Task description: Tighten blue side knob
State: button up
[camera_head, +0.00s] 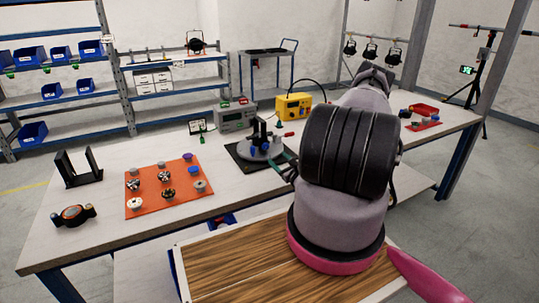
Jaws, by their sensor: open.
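A round grey fixture (262,147) with black uprights stands on a black mat (237,158) in the middle of the workbench. A small blue knob (253,150) shows low on its near side; it is too small to tell how far it is turned. My arm rises in front and hides the area right of the fixture. My gripper (283,163) shows partly as dark green-black fingers at the arm's left edge, close to the fixture's right side. It is open, and I cannot tell whether it touches the fixture.
An orange mat (150,211) with several knobs lies to the left. A black bracket (78,180) and a dark round clamp (73,215) stand farther left. Behind the fixture are a grey meter box (236,117) and a yellow box (293,105). A red tray (424,110) is at right.

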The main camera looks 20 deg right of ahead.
aim_at(266, 147)
jog(key=w, duration=1)
jog(key=shift+w+a, duration=0.2)
jog(key=shift+w, duration=0.1)
grip_shut()
